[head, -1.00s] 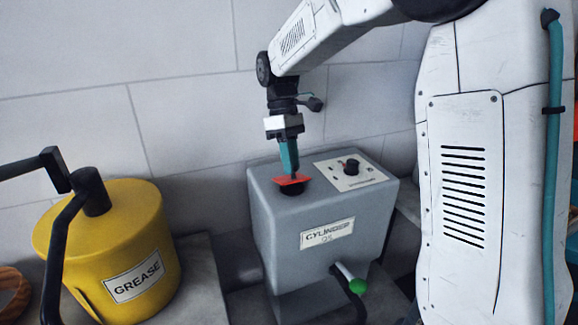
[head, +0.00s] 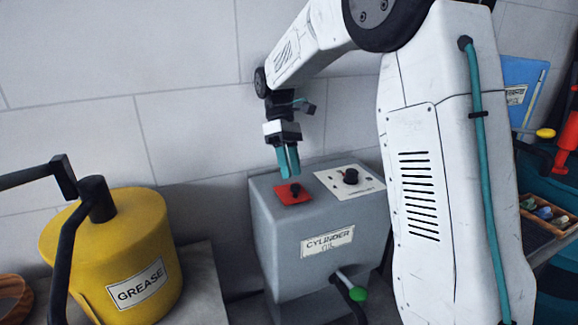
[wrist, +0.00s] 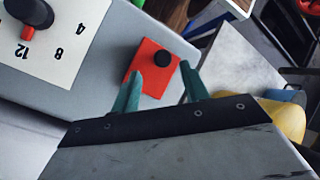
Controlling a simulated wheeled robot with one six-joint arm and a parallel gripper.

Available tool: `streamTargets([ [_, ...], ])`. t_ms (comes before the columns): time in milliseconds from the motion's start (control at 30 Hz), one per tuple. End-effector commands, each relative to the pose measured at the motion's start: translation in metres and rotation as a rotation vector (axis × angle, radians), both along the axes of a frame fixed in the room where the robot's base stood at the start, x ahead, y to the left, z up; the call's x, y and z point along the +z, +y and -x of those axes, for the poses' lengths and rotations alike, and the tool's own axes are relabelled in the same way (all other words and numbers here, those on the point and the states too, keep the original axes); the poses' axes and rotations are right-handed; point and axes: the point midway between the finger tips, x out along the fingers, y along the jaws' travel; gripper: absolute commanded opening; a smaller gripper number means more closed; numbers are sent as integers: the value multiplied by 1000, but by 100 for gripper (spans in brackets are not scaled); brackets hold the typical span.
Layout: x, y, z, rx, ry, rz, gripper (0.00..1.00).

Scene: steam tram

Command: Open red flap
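The red flap (head: 291,195) lies flat on top of the grey box labelled CYLINDER (head: 262,225). It has a small black knob (wrist: 162,58) on it. In the wrist view the red flap (wrist: 147,81) shows as a red square partly behind the fingers. My gripper (head: 289,174) is just above the flap, pointing down. In the wrist view the teal fingers of my gripper (wrist: 161,68) are apart, one on each side of the knob, with nothing held between them. Any opening under the flap is hidden.
A white dial plate with a black knob (head: 351,177) is on the box, right of the flap. A green-tipped lever (head: 357,293) sticks out in front. A yellow GREASE can (head: 120,250) with a black handle stands at left. A wall is behind.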

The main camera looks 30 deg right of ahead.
Motion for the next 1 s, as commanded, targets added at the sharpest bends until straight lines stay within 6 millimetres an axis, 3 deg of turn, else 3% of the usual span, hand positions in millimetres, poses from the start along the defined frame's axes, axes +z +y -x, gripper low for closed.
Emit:
streamTargets([
  [267,2,1,0,1,-1,0,45],
  [533,38,0,2,0,-3,0,45],
  [1000,46,10,111,1,-1,0,45],
])
